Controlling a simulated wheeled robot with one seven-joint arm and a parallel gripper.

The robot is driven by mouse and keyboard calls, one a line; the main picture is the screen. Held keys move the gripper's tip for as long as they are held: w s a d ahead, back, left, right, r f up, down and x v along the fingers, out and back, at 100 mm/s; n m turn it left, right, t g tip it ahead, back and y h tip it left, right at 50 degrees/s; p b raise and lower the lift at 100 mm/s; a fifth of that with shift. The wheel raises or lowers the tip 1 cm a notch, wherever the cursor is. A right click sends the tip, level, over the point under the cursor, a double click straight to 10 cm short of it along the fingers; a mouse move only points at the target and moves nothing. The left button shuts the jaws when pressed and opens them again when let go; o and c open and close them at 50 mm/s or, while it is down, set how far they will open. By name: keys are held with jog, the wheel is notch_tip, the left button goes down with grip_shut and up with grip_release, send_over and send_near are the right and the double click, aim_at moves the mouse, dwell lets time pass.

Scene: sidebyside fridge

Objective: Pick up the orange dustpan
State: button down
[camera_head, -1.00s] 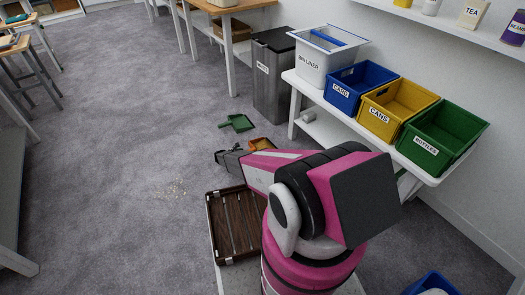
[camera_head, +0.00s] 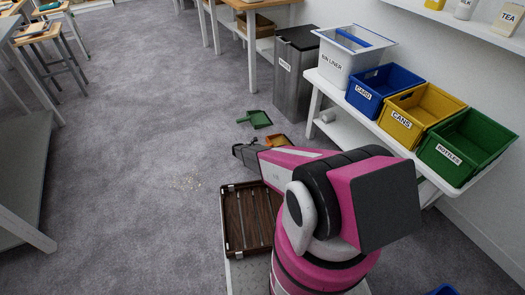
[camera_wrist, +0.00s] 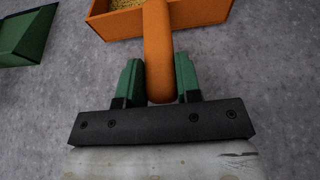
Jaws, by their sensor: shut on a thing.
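The orange dustpan (camera_head: 276,141) is partly hidden behind my arm in the head view. In the wrist view its pan (camera_wrist: 205,22) is at the top, with yellow grains inside, and its rounded handle (camera_wrist: 157,45) points down toward my gripper. My gripper (camera_wrist: 158,85) has its green fingers on either side of the handle and is shut on it. I cannot tell if the dustpan is clear of the floor. In the head view my gripper (camera_head: 245,153) is low, just left of the dustpan.
A green dustpan (camera_head: 258,119) lies just beyond, also at the wrist view's left edge (camera_wrist: 22,38). A grey bin (camera_head: 296,75) and a white table (camera_head: 313,100) with labelled boxes stand right. Crumbs (camera_head: 187,183) lie left on open carpet. A brown slatted tray (camera_head: 246,222) is near me.

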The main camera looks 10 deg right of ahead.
notch_tip(320, 180, up, 3)
jog(key=shift+s, duration=0.1)
jog(key=s+d+r+v, duration=0.1)
jog(key=v, duration=1.2)
jog(key=shift+s+r, duration=0.4)
jog(key=shift+r, duration=0.05)
jog(key=shift+d, duration=0.1)
jog(key=c, duration=1.7)
grip_release()
jog(key=shift+c, duration=0.2)
